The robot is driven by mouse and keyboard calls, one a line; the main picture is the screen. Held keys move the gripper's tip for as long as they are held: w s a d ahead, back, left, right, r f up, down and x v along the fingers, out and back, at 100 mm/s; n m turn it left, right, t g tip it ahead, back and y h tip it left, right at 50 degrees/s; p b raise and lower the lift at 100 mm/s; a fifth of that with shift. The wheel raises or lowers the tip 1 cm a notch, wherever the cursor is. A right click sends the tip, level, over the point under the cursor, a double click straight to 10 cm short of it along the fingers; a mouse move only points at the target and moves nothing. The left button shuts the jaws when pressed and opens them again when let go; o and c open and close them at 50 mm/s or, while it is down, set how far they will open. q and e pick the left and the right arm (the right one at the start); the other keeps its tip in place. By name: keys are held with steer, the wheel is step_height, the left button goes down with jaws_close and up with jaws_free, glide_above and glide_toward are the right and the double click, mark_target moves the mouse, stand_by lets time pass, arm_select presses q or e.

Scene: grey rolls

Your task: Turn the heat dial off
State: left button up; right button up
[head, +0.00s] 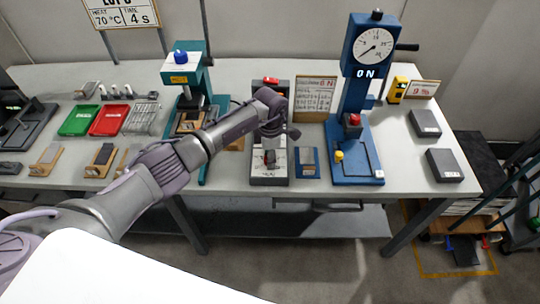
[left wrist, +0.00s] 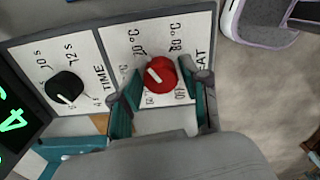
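The red heat dial (left wrist: 161,74) sits on a white panel marked HEAT in the left wrist view, with 20 °C, 80 °C and OFF labels around it. Its white pointer mark lies slanted, toward the upper left of the picture, and not at OFF. My left gripper (left wrist: 160,78) is open, with one teal-padded finger on each side of the dial. Small gaps seem to show, so I cannot tell any contact. In the head view my left gripper (head: 271,139) is over the sealer's control box (head: 268,181), hiding part of it. My right gripper is not in view.
A black time dial (left wrist: 65,87) is beside the heat dial. A blue press with a gauge (head: 374,47) stands to the right, a teal press (head: 187,60) to the left. A sign (head: 122,14) reads 70 °C and 4 s. Green (head: 79,120) and red (head: 110,120) trays lie left.

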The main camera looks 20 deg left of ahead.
arm_select(q)
steer(key=c, duration=0.7)
